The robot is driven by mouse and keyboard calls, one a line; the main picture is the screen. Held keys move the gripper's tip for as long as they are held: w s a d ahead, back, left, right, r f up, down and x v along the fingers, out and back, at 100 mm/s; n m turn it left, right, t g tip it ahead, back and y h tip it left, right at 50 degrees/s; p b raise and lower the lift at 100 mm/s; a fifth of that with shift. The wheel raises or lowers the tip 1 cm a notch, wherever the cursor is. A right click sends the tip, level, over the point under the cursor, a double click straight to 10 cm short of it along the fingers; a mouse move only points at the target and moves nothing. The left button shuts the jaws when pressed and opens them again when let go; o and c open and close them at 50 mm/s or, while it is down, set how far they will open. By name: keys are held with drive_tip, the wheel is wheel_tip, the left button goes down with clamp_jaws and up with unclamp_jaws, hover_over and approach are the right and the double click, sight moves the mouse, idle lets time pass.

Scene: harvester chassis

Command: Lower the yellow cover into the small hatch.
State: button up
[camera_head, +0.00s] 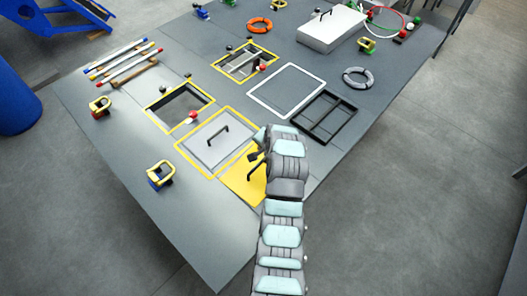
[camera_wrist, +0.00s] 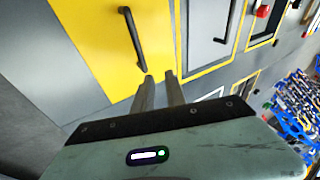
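The yellow cover (camera_head: 240,184) lies flat near the deck's front edge, partly hidden by my arm. In the wrist view the yellow cover (camera_wrist: 90,30) shows its upright black bar handle (camera_wrist: 132,38). My gripper (camera_wrist: 160,76) has its two fingers slightly apart with nothing between them. The handle is just beyond and left of the fingers, outside the gap. In the head view my gripper (camera_head: 253,157) is over the cover's far side. Two yellow-edged openings show, a nearer one (camera_head: 160,115) and a farther one (camera_head: 222,65) with bars inside; I cannot tell which is the small hatch.
A grey cover with a handle (camera_head: 205,150) sits in a yellow frame beside the yellow cover. A white-edged panel (camera_head: 286,90), a black frame (camera_head: 323,117), rings, padlock-like blocks (camera_head: 160,174) and rods (camera_head: 125,60) are spread over the deck. The front left deck is clear.

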sight(257, 166)
drive_tip(key=s+r+g, duration=0.3)
drive_tip(key=s, duration=0.2)
drive_tip(key=x, duration=0.3)
drive_tip(key=p+x, duration=0.1)
drive_tip(key=x, duration=0.3)
drive_tip(key=a+x, duration=0.1)
drive_tip(key=x, duration=0.3)
drive_tip(key=shift+w+p, duration=0.3)
clamp_jaws()
idle(1.0)
